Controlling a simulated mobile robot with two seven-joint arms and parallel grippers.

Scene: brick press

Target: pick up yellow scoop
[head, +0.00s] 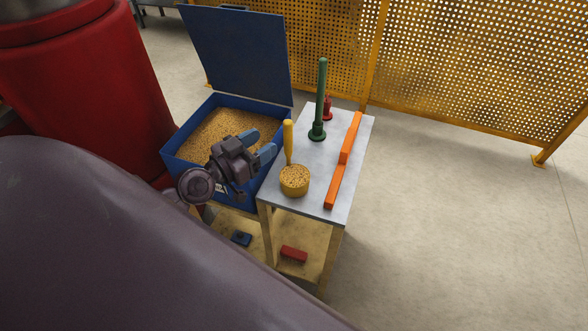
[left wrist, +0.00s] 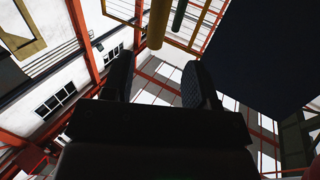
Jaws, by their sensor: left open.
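The yellow scoop (head: 294,182) stands on the near part of the grey table top, its round cup down and its handle pointing up. The cup's top looks speckled, like grain. My left gripper (head: 261,147) is open and empty, just left of the scoop's handle, over the right edge of the blue bin. Its fingers point right, towards the handle, and do not touch it. In the left wrist view, the scoop's yellow handle (left wrist: 157,24) shows at the top, beyond and between the two spread fingers (left wrist: 155,80). My right gripper is not in view.
The blue bin (head: 183,164) holds tan granules, its lid (head: 240,55) raised behind. On the table (head: 318,175) stand a green rod-handled tool (head: 321,95), a red piece (head: 327,108) and an orange bar (head: 343,160). A red brick (head: 293,254) lies on the lower shelf. Yellow fencing (head: 470,70) stands behind.

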